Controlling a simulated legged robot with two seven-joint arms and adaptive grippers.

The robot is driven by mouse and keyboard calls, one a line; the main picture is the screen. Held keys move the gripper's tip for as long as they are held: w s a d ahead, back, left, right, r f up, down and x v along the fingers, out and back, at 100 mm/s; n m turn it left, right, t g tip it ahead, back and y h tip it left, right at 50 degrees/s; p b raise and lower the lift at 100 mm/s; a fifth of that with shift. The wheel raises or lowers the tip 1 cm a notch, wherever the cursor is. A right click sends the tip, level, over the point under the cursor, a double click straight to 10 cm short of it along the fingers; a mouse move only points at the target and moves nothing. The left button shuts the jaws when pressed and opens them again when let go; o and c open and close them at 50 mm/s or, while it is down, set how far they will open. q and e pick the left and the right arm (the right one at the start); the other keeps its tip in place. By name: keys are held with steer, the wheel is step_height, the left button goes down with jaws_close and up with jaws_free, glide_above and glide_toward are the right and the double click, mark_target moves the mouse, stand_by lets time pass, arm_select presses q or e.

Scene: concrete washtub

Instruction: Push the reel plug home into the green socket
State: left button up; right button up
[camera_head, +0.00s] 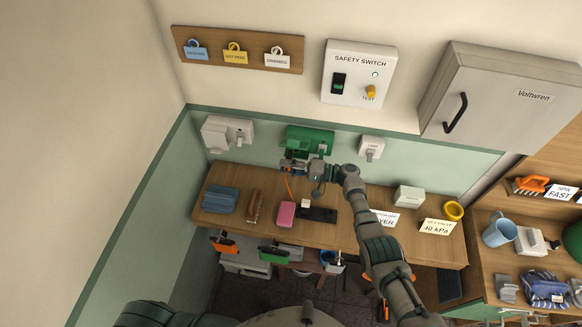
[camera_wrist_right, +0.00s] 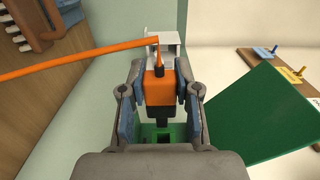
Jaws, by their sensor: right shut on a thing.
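The reel plug (camera_wrist_right: 161,88) is an orange block with a black front end and an orange cable (camera_wrist_right: 80,58). My right gripper (camera_wrist_right: 160,105) is shut on it, one finger on each side. The green socket (camera_wrist_right: 166,136) shows just beyond the plug's black end in the wrist view, with a dark square opening; the plug appears outside it, but the exact gap is unclear. In the head view the green socket (camera_head: 312,137) is on the wall with my right gripper (camera_head: 296,168) just in front of it, partly hiding the plug. My left gripper is not in view.
A green flap (camera_wrist_right: 275,117) stands out beside the socket. White wall boxes flank it, left (camera_head: 226,132) and right (camera_head: 371,147). The wooden bench (camera_head: 345,230) below holds blue cloths (camera_head: 221,199), a brush (camera_head: 255,206), a pink block (camera_head: 286,213) and a white box (camera_head: 408,197).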

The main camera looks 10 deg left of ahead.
steer(key=shift+a, duration=0.55)
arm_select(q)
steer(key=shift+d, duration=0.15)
arm_select(e)
steer(key=shift+d, duration=1.55)
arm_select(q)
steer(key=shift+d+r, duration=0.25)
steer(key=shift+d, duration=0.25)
arm_select(e)
steer(key=shift+d+r, duration=0.15)
steer(key=shift+d, duration=0.8)
steer(key=shift+a, duration=0.1)
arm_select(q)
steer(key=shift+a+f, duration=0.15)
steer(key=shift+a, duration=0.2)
arm_select(e)
steer(key=shift+a, duration=0.7)
